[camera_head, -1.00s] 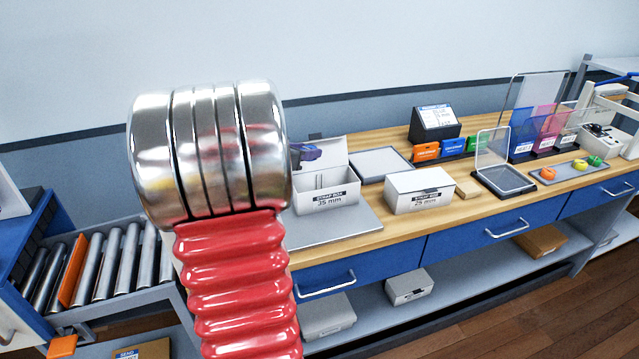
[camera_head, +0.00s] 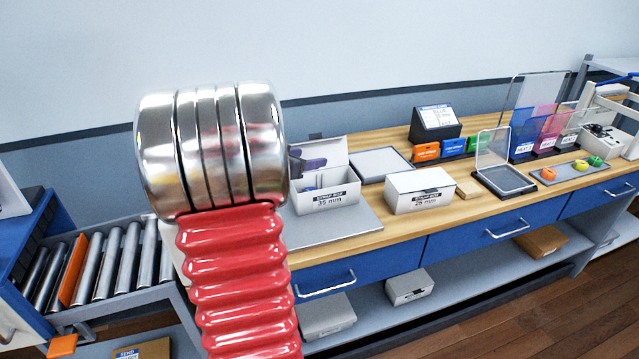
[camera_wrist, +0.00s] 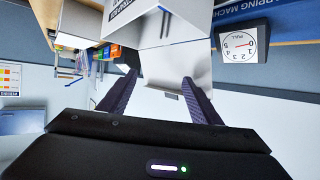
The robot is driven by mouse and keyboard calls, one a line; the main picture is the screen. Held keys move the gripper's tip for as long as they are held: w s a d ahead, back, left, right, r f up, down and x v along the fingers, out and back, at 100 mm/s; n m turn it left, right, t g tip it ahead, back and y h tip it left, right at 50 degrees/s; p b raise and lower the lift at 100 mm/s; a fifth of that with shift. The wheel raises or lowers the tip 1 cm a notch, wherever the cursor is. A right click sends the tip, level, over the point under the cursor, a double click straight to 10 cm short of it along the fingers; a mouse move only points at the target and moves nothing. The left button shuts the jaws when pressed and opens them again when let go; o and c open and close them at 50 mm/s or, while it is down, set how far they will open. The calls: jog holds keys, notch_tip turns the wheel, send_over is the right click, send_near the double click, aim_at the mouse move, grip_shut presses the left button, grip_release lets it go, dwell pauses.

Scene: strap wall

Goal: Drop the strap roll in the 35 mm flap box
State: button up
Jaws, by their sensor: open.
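The white 35 mm strap box (camera_head: 325,203) stands on a grey mat on the bench with its flap raised at the back. The purple fingertips of my gripper (camera_head: 308,163) show just above the box opening, in front of the flap; my arm hides the rest. In the wrist view my gripper (camera_wrist: 160,88) is open with nothing between its fingers, and the 35 mm box (camera_wrist: 168,28) is beyond them. A small bluish patch shows inside the box in the head view. It may be the strap roll, but it is too small to be sure.
A closed 25 mm strap box (camera_head: 420,192) stands to the right, with a flat grey tray (camera_head: 381,164) behind. A dark display (camera_head: 435,122) and coloured small boxes stand at the back. A dial scale (camera_wrist: 240,44) shows in the wrist view.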

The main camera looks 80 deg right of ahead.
jog(key=shift+w+a, duration=0.1)
jog(key=v, duration=1.3)
jog(key=shift+a, duration=0.25)
jog(key=shift+w+r, duration=0.1)
jog(key=shift+w, duration=0.1)
dwell(0.6)
